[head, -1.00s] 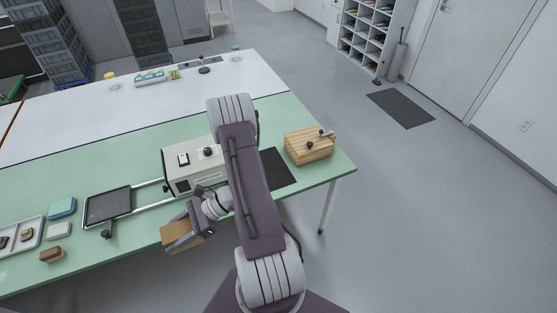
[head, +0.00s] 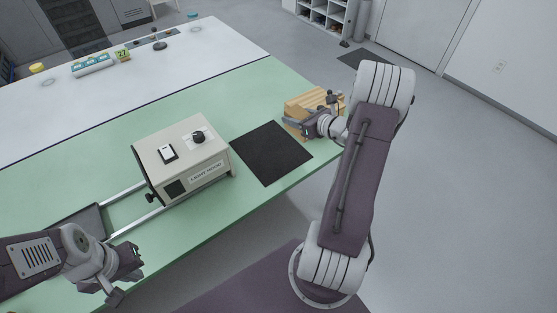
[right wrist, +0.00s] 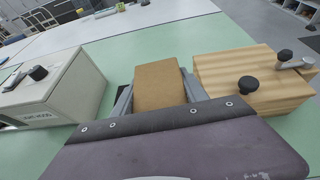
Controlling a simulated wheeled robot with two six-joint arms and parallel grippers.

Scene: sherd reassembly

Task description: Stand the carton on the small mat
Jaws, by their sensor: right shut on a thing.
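The brown carton (right wrist: 160,84) is between the two fingers of my right gripper (right wrist: 158,98), which is shut on it. In the head view my right gripper (head: 298,124) is at the table's right side, beside the wooden box and right of the mat; the carton is mostly hidden there. The small black mat (head: 270,152) lies flat and bare on the green table, between the light hood and the right gripper. My left gripper (head: 124,278) is at the lower left, near the table's front edge, with its fingers apart and nothing seen between them.
The cream light hood (head: 185,165) stands left of the mat, with rails running to a dark tray (head: 82,222). The slatted wooden box (head: 312,98) stands close to the right gripper, its knobs facing up. Green table behind the mat is clear.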

